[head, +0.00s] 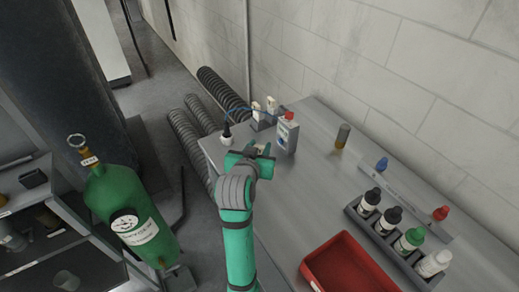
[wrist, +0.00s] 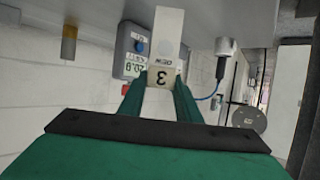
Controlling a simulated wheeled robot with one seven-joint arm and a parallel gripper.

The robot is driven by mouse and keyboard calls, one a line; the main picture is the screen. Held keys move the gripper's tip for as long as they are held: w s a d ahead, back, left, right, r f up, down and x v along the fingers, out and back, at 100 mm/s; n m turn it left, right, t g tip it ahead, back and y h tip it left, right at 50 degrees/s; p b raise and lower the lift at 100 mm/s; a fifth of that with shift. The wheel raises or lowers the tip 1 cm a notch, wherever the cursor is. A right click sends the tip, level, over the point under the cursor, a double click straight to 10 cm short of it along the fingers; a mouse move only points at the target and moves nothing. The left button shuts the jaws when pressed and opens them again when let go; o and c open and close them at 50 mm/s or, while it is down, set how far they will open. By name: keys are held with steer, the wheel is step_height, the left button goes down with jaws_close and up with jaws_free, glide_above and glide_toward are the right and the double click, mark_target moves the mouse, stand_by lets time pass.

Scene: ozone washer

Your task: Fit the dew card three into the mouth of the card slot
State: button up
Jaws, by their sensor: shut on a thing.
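In the wrist view the two green fingers (wrist: 160,98) are shut on the dew card three (wrist: 161,77), a pale card with "DEW" and "3" reading upside down. The meter's display and blue button (wrist: 136,52) show just left of the card. I cannot make out the card slot's mouth for certain.
A probe with a blue cable (head: 227,133) stands left of my gripper, also in the wrist view (wrist: 224,58). Cream fittings (head: 264,108) stand behind. An amber vial (head: 342,136), a bottle rack (head: 384,232) and a red tray (head: 347,266) are rightward. A green oxygen cylinder (head: 125,205) is left.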

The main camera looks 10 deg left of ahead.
steer(key=shift+d+f, duration=0.1)
steer(key=shift+f, duration=0.8)
steer(key=shift+f, duration=0.1)
steer(key=o, duration=1)
